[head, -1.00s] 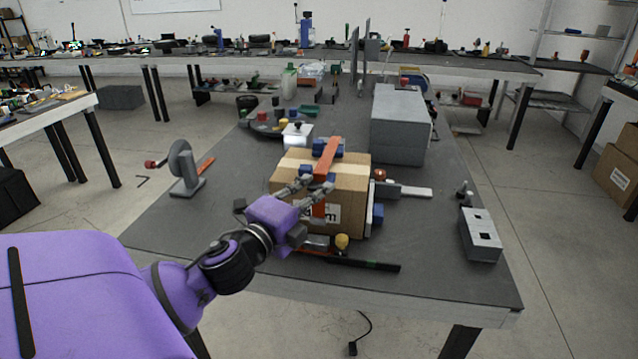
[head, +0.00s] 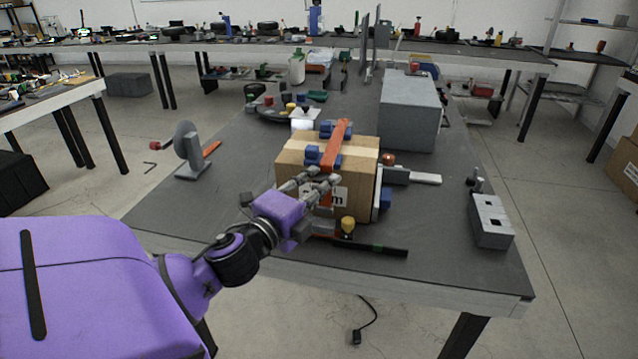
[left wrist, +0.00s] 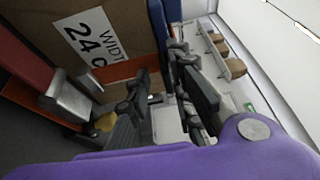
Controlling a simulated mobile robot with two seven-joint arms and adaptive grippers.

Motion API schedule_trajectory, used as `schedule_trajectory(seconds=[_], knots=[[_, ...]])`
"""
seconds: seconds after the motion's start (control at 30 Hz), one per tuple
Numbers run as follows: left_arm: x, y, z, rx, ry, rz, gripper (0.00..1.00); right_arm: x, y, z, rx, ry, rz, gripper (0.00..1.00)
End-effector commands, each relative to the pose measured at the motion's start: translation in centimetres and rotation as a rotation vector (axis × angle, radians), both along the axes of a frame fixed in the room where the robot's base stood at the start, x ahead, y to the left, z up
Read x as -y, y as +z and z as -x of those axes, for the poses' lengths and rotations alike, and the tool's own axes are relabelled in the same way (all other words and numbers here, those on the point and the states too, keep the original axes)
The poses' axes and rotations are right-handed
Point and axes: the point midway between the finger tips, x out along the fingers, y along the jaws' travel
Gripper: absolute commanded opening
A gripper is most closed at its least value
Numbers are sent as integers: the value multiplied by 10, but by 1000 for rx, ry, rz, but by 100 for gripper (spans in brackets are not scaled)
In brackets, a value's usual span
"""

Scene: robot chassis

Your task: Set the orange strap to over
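The orange strap (head: 335,145) runs across the top of a cardboard box (head: 365,163) between blue blocks and continues down the front face, where my gripper partly hides it. In the left wrist view an orange strip (left wrist: 122,70) crosses the box face (left wrist: 25,15) below a white label. My left gripper (head: 322,186) is in front of the box, near the strap's front part. Its fingers (left wrist: 165,105) are apart in the left wrist view, with no strap clearly seen between them. Whether they touch the strap or box, I cannot tell. My right gripper is not in view.
A black bar (head: 365,247) and a yellow knob (head: 347,225) lie in front of the box. A grey slotted block (head: 491,222) is at right, a grey wheel stand (head: 190,155) at left. A large grey block (head: 408,112) stands behind. The table's left front is clear.

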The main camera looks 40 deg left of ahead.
Motion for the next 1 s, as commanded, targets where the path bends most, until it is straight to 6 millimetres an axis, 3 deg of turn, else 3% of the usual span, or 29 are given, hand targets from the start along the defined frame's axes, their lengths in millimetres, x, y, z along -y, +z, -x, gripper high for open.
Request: schedule_trajectory(seconds=[0.37,0.8,1.0], knots=[[1,0,10,0,1,3,19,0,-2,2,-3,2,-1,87],[14,-3,96,0,3,3,19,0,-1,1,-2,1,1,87],[18,-3,116,0,2,0,19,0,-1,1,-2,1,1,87]])
